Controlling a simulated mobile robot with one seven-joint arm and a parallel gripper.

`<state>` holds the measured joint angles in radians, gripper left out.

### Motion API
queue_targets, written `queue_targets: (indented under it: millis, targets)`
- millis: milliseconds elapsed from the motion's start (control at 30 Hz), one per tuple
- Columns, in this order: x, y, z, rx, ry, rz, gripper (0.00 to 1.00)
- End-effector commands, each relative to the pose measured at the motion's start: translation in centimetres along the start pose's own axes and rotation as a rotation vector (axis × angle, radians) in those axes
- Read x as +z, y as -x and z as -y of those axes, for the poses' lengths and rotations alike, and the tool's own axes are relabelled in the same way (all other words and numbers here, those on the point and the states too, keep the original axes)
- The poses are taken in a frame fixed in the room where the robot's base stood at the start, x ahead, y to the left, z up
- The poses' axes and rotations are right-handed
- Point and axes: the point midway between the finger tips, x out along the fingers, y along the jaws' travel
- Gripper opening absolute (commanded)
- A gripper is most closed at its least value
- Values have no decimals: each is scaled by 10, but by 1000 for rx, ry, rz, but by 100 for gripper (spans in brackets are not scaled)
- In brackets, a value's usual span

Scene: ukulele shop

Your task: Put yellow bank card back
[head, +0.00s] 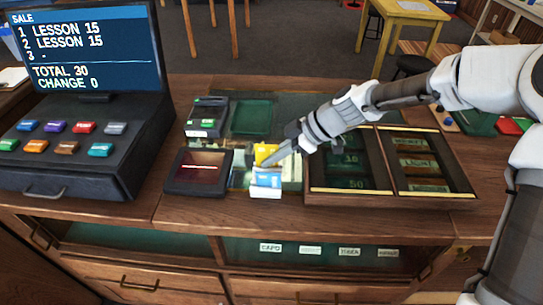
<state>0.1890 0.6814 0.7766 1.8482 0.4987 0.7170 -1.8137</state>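A yellow piece (266,152), apparently the yellow bank card, shows at the middle of the counter. It is upright or tilted just behind a small blue and white item (266,183), which may be a card holder; whether they touch is unclear. My gripper (281,153) reaches in from the right, low over the counter, its tip at the right edge of the yellow piece. The fingers are too small and overlapped to show whether they are open or closed on it.
A dark scanner tray with a red line (198,172) lies left of the card. A card terminal (207,117) and green pad (251,117) are behind. A wooden compartment tray (390,197) is right. The till (80,150) stands far left.

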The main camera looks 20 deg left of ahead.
Motion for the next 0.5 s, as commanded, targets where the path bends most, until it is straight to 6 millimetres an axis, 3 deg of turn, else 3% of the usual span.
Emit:
queue_targets:
  millis: [500]
  targets:
    - [7, -7, 0, -1, -1, 1, 0]
